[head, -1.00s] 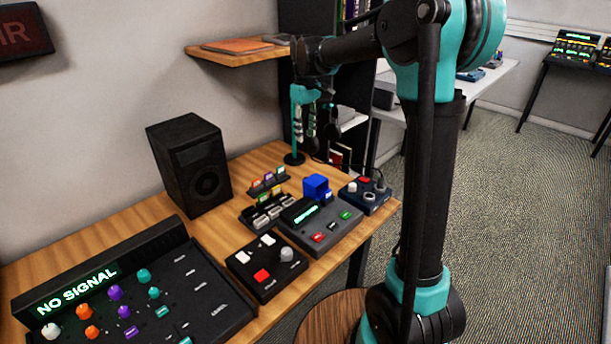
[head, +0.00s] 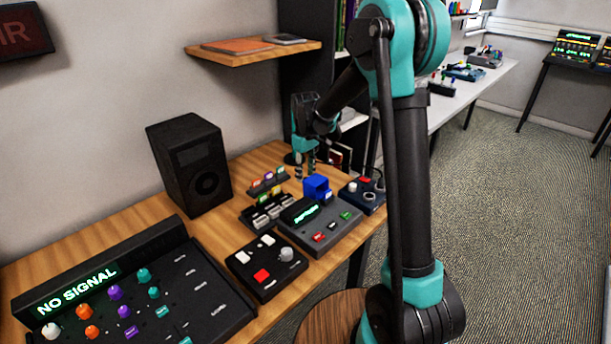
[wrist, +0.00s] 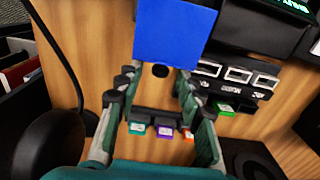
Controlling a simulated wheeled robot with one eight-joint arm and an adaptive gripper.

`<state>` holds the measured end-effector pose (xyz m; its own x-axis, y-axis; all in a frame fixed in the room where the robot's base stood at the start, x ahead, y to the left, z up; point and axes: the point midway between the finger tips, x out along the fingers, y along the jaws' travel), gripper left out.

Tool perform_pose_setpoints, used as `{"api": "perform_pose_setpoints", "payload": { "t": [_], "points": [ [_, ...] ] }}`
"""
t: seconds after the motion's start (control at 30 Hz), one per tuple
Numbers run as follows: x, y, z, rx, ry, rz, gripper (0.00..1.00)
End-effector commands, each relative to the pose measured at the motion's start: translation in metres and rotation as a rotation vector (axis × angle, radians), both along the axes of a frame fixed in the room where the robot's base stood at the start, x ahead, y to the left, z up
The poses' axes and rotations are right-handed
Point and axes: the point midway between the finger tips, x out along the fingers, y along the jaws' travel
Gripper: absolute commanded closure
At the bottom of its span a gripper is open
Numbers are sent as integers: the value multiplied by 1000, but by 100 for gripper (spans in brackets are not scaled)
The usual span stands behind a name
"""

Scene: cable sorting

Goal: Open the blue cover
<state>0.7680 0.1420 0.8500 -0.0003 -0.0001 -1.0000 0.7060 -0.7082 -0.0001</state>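The blue cover (head: 316,187) is a small box-like piece at the back of a grey device (head: 345,222) with a green-lit screen and coloured buttons. It looks closed, but I cannot tell for sure. In the wrist view the blue cover (wrist: 175,32) shows as a flat blue face at the top, just beyond my fingertips. My gripper (head: 305,172) is behind the cover, low over the table and pointing down. In the wrist view my gripper (wrist: 156,82) has its two fingers spread, with nothing between them. No contact with the cover shows.
A rack of coloured plugs (head: 268,182) and a dark port block (head: 267,212) stand left of the cover. A dark knob box (head: 362,195) is close on its right. A button box (head: 266,267), a mixer (head: 130,300) and a speaker (head: 190,165) stand farther left. A shelf (head: 255,53) hangs above.

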Motion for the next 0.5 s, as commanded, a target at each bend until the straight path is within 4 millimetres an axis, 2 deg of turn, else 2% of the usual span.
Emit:
{"api": "perform_pose_setpoints", "payload": {
  "t": [0.17, 0.43, 0.5],
  "points": [
    [0, 0, -11, 0, 0, 0, 62],
    [0, 0, -12, 0, 0, 0, 62],
    [0, 0, -11, 0, 0, 0, 70]
  ]
}}
